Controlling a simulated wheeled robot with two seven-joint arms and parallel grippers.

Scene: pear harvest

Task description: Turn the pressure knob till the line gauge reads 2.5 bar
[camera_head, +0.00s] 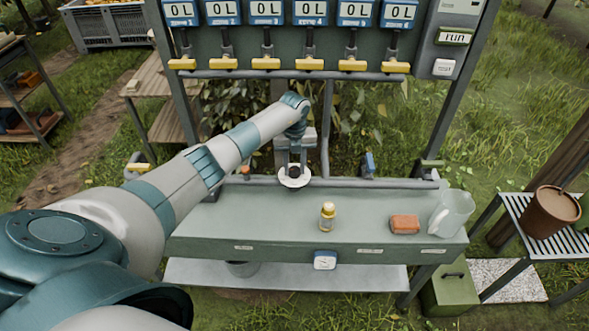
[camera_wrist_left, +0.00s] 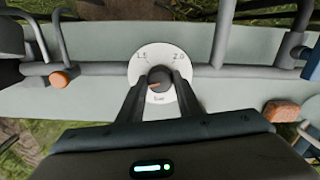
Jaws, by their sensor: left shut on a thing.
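The pressure knob (camera_wrist_left: 159,78) is a dark knob on a round white dial plate (camera_wrist_left: 178,57) marked "1.5", "2.0" and "bar" in the left wrist view. The white dial plate also shows on the pipe in the head view (camera_head: 296,183). My left gripper (camera_wrist_left: 157,88) is shut on the knob, with a finger on each side; it also shows in the head view (camera_head: 294,168). An orange-brown mark shows on the knob. A small white-faced gauge (camera_head: 325,260) sits on the bench's front edge; its reading is too small to tell. My right gripper is not in view.
A yellow-capped bottle (camera_head: 327,217), an orange-brown block (camera_head: 404,224) and a clear jug (camera_head: 451,212) stand on the green bench (camera_head: 270,221). Several yellow-handled valves hang under "0L" displays above. A grey pipe (camera_wrist_left: 221,71) runs along the back.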

